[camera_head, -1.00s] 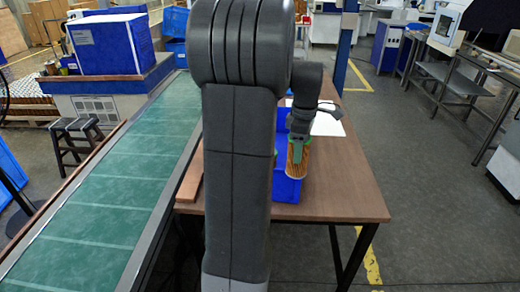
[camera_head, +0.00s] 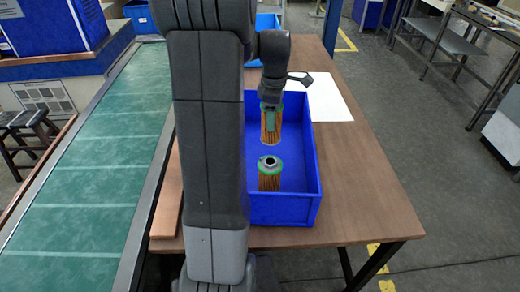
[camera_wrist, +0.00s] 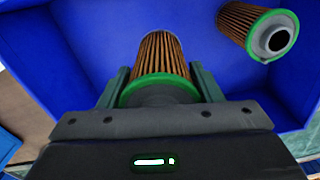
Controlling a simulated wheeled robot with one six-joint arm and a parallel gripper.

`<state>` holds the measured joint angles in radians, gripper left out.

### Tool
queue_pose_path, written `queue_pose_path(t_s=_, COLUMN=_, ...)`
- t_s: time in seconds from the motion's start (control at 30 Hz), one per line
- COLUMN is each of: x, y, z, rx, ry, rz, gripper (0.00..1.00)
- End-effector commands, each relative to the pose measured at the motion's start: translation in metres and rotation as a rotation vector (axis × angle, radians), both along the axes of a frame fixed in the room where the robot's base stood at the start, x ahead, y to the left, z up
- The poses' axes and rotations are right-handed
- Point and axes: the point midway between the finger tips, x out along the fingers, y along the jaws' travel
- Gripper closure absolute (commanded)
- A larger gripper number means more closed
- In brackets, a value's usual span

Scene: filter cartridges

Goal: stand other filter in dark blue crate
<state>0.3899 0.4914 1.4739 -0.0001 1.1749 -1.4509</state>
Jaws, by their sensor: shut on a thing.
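The dark blue crate (camera_head: 285,209) sits on the brown table, open at the top. My gripper (camera_head: 271,106) is over its inside, pointing down, shut on a filter (camera_head: 271,130) with orange-brown pleats and a green end ring. The held filter is upright; I cannot tell whether its lower end touches the crate floor. A second filter (camera_head: 269,178) with a green top ring stands upright in the crate, nearer the head camera. In the wrist view the held filter (camera_wrist: 162,54) is between both fingers, and the standing filter (camera_wrist: 240,22) is at upper right, apart from it.
A white sheet (camera_head: 325,98) lies right of the crate. Another blue container (camera_head: 264,24) stands behind it. A wooden strip (camera_head: 168,200) lies along the table's left edge, beside the green conveyor (camera_head: 90,170). The table's right side (camera_head: 370,190) is clear.

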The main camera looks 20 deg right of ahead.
Motion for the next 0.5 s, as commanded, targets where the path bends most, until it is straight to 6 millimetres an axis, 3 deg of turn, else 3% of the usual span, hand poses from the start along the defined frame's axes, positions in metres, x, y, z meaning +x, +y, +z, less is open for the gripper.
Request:
queue_pose_path(t_s=0.2, x=-0.001, y=0.000, z=-0.040, rx=0.002, ry=0.005, rz=0.000, gripper=0.66)
queue_pose_path(t_s=0.5, x=-0.001, y=0.000, z=-0.069, rx=0.002, ry=0.003, rz=0.000, gripper=0.66)
